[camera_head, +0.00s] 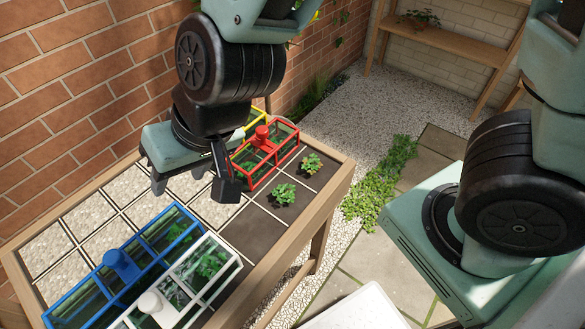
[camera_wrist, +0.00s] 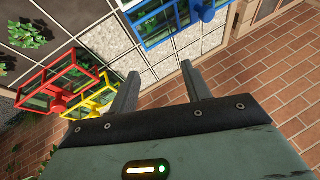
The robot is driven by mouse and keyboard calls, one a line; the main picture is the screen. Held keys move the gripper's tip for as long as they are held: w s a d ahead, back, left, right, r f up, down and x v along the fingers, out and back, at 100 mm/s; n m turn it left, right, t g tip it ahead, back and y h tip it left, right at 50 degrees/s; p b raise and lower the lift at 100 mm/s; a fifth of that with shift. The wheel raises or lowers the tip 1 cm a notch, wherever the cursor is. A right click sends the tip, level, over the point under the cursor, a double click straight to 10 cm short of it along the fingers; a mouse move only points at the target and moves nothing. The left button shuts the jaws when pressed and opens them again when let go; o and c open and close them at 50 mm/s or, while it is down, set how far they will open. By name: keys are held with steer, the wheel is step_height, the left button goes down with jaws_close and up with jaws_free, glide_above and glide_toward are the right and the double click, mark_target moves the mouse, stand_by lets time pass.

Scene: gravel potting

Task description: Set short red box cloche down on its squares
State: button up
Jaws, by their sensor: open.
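The short red box cloche (camera_head: 273,168) has clear panes, a red frame and a red knob on top. It stands upright on squares toward the far end of the potting table, beside the yellow cloche (camera_head: 257,117). It shows at the left of the wrist view (camera_wrist: 60,74). Green leaves show dimly through its panes. My gripper (camera_head: 192,188) is open and empty above the pale gravel squares, to the left of the red cloche and apart from it. Its two fingers also show in the wrist view (camera_wrist: 160,76), with nothing between them. My gripper hides part of the red cloche's left end.
A long blue cloche (camera_head: 128,262) and a white cloche (camera_head: 208,270) stand side by side at the table's near end. Two uncovered plants (camera_head: 284,194) (camera_head: 311,163) sit on dark squares at the right. The wooden table rim (camera_head: 316,209) borders the squares. A brick wall (camera_head: 80,90) runs behind.

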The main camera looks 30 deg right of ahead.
steer(key=s+d+r+n+g+h, duration=0.2)
steer(key=s+d+n+g+h, duration=0.1)
steer(key=s+d, duration=0.6)
steer(key=d+n+h, duration=0.1)
steer(key=d+n, duration=0.1)
steer(key=d, duration=0.2)
steer(key=shift+g, duration=0.3)
steer(key=shift+s, duration=0.1)
steer(key=shift+r, duration=0.15)
